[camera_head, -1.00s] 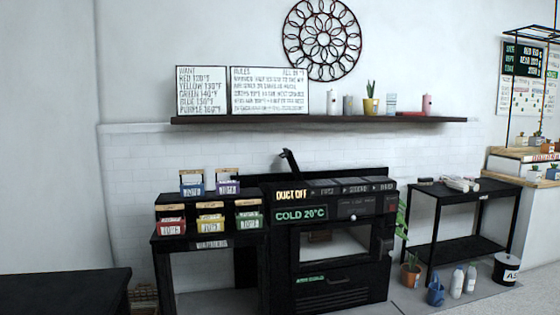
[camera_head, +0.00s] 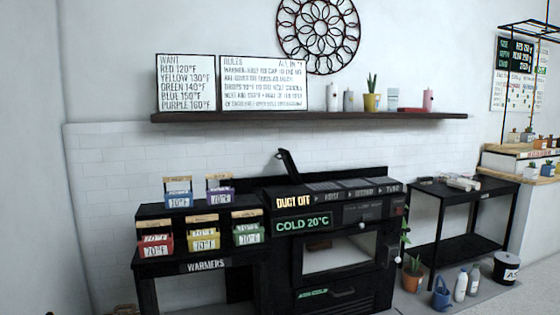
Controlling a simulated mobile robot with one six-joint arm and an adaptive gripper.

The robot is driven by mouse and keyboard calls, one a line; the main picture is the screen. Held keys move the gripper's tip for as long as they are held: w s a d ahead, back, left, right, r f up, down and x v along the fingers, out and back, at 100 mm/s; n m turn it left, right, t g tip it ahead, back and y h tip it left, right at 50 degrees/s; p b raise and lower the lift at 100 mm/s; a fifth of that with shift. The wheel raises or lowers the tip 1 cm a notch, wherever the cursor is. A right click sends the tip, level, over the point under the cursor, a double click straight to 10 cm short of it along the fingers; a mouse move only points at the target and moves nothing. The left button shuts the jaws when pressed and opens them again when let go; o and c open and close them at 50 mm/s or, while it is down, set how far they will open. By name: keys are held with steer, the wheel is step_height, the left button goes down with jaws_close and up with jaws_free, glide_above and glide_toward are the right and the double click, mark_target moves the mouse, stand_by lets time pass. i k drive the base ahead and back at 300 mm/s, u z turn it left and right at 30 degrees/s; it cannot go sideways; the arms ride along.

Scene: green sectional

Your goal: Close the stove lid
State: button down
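A black stove (camera_head: 335,262) stands against the white tiled wall, right of centre. Its front display reads "COLD 20°C", and a strip above reads "DUCT OFF". A thin dark piece (camera_head: 288,164) sticks up at a tilt from the stove's top left; I cannot tell whether it is the lid or a handle. A light window shows in the stove's front. My gripper is not in view.
A black warmer stand (camera_head: 205,266) with several coloured boxes adjoins the stove's left side. A black side table (camera_head: 462,247) stands to its right, with a potted plant (camera_head: 413,273), a blue watering can (camera_head: 441,293) and bottles on the floor. A shelf (camera_head: 310,117) hangs above.

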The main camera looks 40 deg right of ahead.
mark_target(286, 156)
steer(key=z, duration=0.35)
steer(key=i, duration=0.7)
steer(key=z, duration=0.65)
steer(key=i, duration=0.4)
steer(key=z, duration=0.2)
